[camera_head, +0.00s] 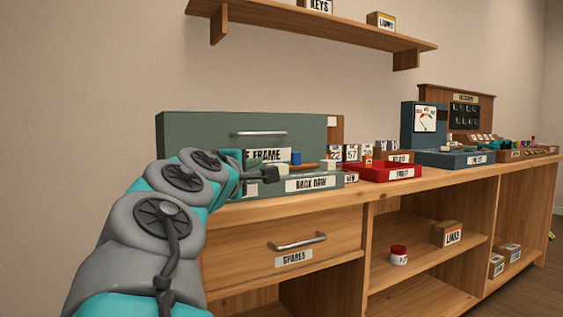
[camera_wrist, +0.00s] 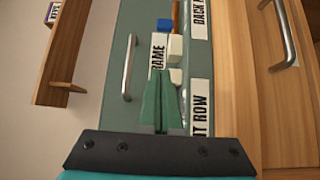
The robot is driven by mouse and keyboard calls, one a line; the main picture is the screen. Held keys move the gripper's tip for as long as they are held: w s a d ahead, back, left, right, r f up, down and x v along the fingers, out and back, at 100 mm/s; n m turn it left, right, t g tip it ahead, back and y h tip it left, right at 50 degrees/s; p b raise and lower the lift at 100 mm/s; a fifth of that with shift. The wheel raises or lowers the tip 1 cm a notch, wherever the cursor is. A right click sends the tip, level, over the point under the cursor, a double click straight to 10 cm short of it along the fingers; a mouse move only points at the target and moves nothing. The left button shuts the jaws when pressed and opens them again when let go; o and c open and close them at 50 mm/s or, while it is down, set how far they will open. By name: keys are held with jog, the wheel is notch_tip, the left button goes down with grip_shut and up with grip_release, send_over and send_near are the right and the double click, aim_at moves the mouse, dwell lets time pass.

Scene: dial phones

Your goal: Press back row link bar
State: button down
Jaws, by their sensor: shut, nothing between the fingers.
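The green-grey frame unit (camera_head: 190,132) stands on the wooden bench at the left, with a silver handle on its upright front. Its low front part bears a BACK ROW label (camera_head: 312,184), which also shows in the wrist view (camera_wrist: 200,18). A brown bar (camera_head: 305,167) runs along there beside a blue block (camera_head: 296,158). White blocks (camera_wrist: 175,47) sit between the FRAME and row labels in the wrist view. I cannot tell for sure which part is the link bar. My gripper (camera_wrist: 160,82) is shut and empty, its green fingers over the near end, close to the white blocks.
A red tray (camera_head: 390,171) and small numbered blocks lie to the right on the bench. A blue-grey dial box (camera_head: 424,118) stands farther right. A wall shelf (camera_head: 320,22) hangs above. The SPARES drawer handle (camera_head: 298,241) sticks out below the bench top.

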jog(key=p, duration=0.2)
send_near(294, 161)
jog(key=w+a, duration=0.2)
jog(key=w, duration=0.1)
jog(key=w+a+r, duration=0.1)
jog(key=w, duration=0.1)
jog(key=shift+a, duration=0.1)
jog(key=shift+w+d+b, duration=0.15)
jog(key=shift+w+d, duration=0.25)
jog(key=shift+d, duration=0.2)
jog(key=shift+w+d+b, duration=0.15)
jog(key=shift+w+d, duration=0.2)
jog(key=shift+d, duration=0.3)
jog(key=shift+w+d, duration=0.2)
jog(key=shift+d, duration=0.15)
jog(key=w+d, duration=0.1)
jog(key=d, duration=0.1)
jog(key=w+d+p, duration=0.1)
jog(key=shift+w+d+p, duration=0.3)
jog(key=shift+d, duration=0.1)
jog(key=shift+f, duration=0.1)
